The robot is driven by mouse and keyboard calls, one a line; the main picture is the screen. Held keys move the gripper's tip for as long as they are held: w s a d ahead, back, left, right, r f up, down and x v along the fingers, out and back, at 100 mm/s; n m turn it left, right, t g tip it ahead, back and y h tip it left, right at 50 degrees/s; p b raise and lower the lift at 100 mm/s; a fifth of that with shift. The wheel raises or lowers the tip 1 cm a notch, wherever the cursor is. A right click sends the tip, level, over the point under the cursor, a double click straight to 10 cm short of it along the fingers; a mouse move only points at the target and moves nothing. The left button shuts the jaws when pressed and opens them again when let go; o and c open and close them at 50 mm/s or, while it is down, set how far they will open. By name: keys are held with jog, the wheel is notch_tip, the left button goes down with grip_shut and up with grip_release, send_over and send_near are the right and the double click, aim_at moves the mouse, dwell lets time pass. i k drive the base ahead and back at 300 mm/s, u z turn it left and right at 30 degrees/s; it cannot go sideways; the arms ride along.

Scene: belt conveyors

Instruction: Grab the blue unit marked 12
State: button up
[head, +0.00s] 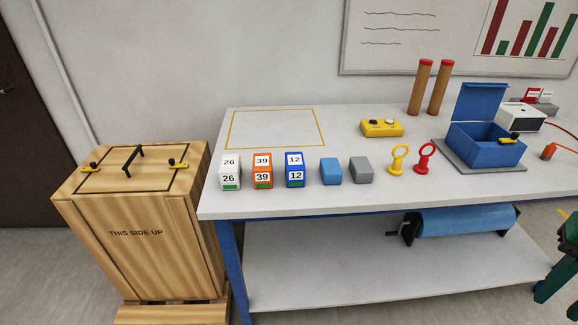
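The blue unit marked 12 (294,178) stands upright near the front edge of the white table. A white unit marked 26 (230,185) stands further left. A plain blue block (331,171) is to the right of the 12 unit. My gripper is not in the head view.
A grey block (361,170), yellow (398,160) and red (424,157) ring-topped pieces, and an open blue box (487,150) stand further right. A wooden crate (135,235) stands left of the table (300,207). The yellow-outlined area (234,148) behind the units is empty.

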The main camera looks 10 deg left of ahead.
aim_at(294, 164)
jog(key=i, duration=0.85)
jog(key=z, duration=0.05)
